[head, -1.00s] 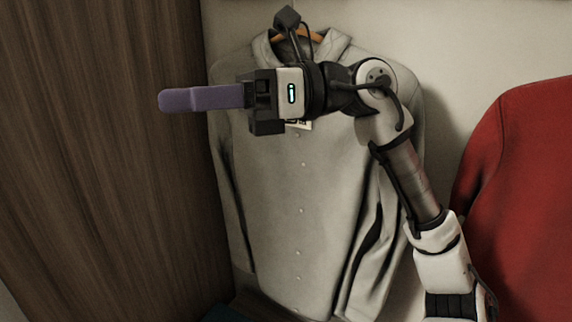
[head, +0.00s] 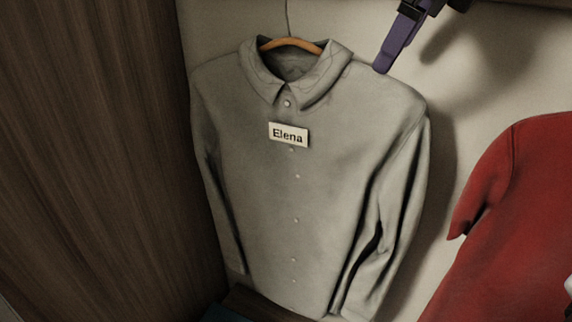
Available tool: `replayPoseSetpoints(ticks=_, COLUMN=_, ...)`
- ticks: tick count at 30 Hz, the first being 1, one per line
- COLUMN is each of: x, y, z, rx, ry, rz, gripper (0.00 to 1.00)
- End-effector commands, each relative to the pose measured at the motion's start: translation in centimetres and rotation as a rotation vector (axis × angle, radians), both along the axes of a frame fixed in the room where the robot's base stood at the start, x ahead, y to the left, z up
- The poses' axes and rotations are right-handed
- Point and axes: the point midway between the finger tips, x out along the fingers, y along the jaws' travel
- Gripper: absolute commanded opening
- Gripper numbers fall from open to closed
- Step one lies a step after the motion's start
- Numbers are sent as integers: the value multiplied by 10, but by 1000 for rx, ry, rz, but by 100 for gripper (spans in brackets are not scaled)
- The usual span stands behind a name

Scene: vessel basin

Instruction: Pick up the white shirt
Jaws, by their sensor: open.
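The white shirt (head: 300,200) hangs on an orange-brown hanger (head: 290,44) against the pale wall in the head view. It looks greyish, with buttons down the front and a tag (head: 288,134) reading "Elena" below the collar. My gripper (head: 385,62), with purple fingers, comes in from the top edge at the upper right of the shirt. Its fingertips appear close to the shirt's right shoulder; I cannot tell whether they touch it. The gripper is open and nothing shows between its fingers. Most of the gripper body is out of frame.
A dark wood panel (head: 90,150) stands along the left side, close to the shirt's left sleeve. A red garment (head: 510,220) hangs to the right. Bare wall (head: 455,115) shows between the two garments. A blue item (head: 235,314) lies at the bottom.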

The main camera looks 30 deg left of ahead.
Motion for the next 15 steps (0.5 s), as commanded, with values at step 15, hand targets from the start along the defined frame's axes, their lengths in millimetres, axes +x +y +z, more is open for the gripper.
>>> replayPoseSetpoints(ticks=15, x=12, y=25, z=-56, rx=1, ry=3, rz=4, gripper=70)
